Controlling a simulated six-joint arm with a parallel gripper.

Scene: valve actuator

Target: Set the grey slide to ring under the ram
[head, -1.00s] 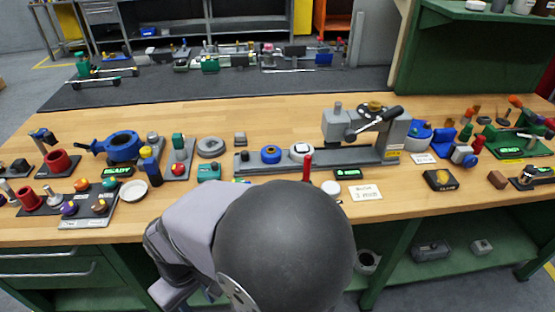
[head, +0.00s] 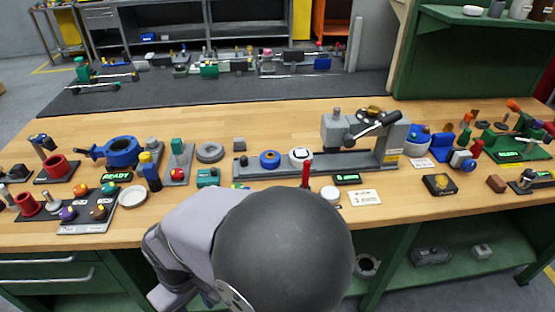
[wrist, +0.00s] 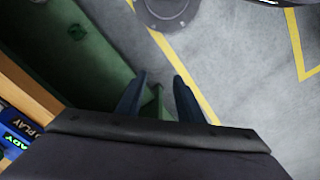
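A press with a lever stands at the middle right of the bench in the head view, its grey ram head (head: 337,128) over a long grey rail (head: 345,164). On the rail's left half sit a blue ring (head: 270,159) and a whitish round piece with a dark centre (head: 301,157), both left of the ram. Which part is the grey slide is hard to tell. My gripper shows in the wrist view (wrist: 158,90) with two dark fingers apart and nothing between them, above the floor in front of the bench. In the head view my arm hides it.
A red upright peg (head: 306,174), a white round knob (head: 330,193) and a white card (head: 365,197) are in front of the rail. A blue ring fixture (head: 122,149) and a white dish (head: 132,193) lie left. A green fixture (head: 510,143) is far right. Bare wood lies behind the rail.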

